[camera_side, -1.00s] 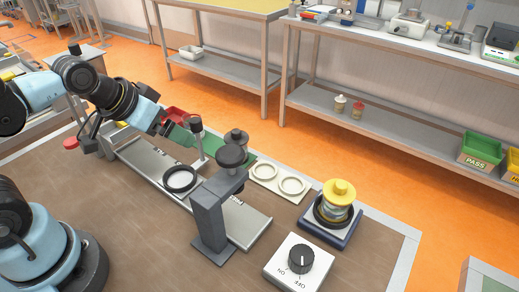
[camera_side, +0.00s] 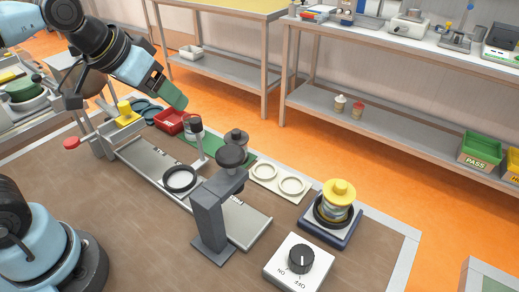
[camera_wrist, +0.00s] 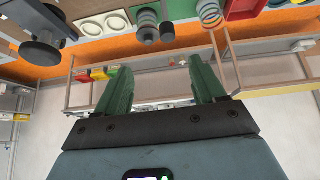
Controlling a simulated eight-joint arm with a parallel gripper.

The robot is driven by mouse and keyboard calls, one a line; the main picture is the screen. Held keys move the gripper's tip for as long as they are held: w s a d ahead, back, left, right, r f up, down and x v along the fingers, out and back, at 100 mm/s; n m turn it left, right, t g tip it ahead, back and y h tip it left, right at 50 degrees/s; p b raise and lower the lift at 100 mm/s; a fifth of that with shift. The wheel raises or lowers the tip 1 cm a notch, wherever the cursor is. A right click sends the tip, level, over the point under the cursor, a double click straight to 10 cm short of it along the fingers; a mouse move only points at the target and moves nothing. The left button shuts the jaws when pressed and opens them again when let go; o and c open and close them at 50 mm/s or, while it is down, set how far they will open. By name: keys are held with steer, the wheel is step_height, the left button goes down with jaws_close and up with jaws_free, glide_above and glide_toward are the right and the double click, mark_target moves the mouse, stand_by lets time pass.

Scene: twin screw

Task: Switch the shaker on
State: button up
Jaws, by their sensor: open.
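The shaker (camera_side: 331,235) has a dark blue base and stands at the right of the bench. A jar with a yellow lid (camera_side: 339,192) sits on it. In front of it is a white switch box (camera_side: 287,275) marked ON and OFF, with a black dial (camera_side: 300,259). The dial's white mark points away from the printed words; I cannot tell its setting. My gripper (camera_side: 178,99) is raised at the upper left, well away from the dial. Its green fingers are apart and empty in the wrist view (camera_wrist: 160,80). The shaker and dial are not clear there.
A grey post with a dark round head (camera_side: 212,215) stands between my gripper and the dial. A metal rail plate (camera_side: 150,165) with a black ring (camera_side: 180,179), a red tray (camera_side: 168,122) and a cream two-ring holder (camera_side: 278,183) are nearby. Bare bench lies in front.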

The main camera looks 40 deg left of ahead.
steer(key=w+d+r+g+h, duration=0.1)
steer(key=w+d+r+g, duration=0.1)
steer(key=d, duration=0.6)
steer(key=g+y, duration=0.1)
steer(key=g, duration=0.4)
glide_above(302, 255)
step_height(302, 255, down, 6)
steer(key=shift+m, duration=0.4)
step_height(302, 255, down, 14)
steer(key=shift+r, duration=0.2)
